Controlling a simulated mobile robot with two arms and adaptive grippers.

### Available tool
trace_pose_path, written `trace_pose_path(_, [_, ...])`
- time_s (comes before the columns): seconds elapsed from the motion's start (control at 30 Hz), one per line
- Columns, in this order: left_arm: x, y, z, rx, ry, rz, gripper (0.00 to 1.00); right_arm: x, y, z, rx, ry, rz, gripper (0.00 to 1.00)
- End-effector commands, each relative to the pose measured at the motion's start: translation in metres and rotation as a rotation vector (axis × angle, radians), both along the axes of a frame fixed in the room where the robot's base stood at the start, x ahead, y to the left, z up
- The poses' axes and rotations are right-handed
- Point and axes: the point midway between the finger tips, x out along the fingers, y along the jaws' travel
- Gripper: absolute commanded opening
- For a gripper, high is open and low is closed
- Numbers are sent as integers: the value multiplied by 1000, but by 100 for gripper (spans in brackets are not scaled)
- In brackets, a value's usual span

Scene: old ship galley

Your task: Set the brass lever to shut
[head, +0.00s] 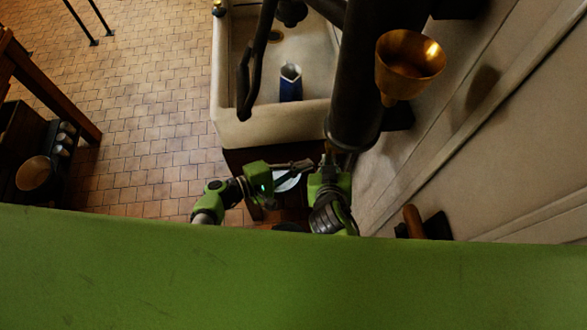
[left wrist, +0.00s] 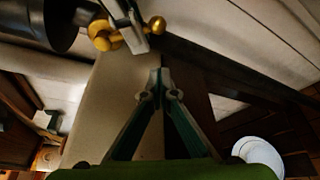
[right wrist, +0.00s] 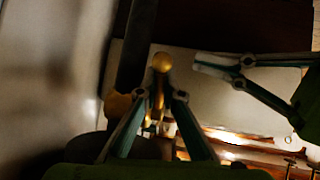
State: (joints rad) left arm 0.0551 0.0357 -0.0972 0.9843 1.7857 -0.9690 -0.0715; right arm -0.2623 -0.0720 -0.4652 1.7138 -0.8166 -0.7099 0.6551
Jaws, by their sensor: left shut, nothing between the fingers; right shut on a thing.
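The brass lever (left wrist: 157,25) has a round knob and sits by a dark pipe at the top of the left wrist view. In the right wrist view its knob (right wrist: 162,62) shows just beyond the fingertips. My right gripper (right wrist: 160,98) is shut on the lever. In the head view my right gripper (head: 328,165) is beneath the dark pipe, which hides most of the lever. My left gripper (left wrist: 157,90) is shut and empty, a short way from the lever. It also shows at the right of the right wrist view (right wrist: 205,64). I cannot tell the lever's setting.
A pale sink (head: 230,128) with a blue object (head: 291,90) in it lies beyond the grippers. A thick dark pipe (head: 356,90) and a brass funnel (head: 405,65) stand at the right. A white plate (left wrist: 260,155) lies below.

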Motion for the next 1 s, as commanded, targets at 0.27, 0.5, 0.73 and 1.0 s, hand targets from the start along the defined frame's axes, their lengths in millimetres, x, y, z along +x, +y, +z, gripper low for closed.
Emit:
trace_pose_path(0.27, [23,-38,-8,0,2,1,0,-2,-1,-3,-2,7,-1,0])
trace_pose_path(0.5, [3,-41,0,3,2,0,0,-2,-1,-3,-2,7,-2,0])
trace_pose_path(0.73, [-11,-44,8,4,2,0,0,-2,-1,-3,-2,8,-1,0])
trace_pose_path(1.0, [-13,-45,10,3,2,0,0,-2,-1,-3,-2,8,-1,0])
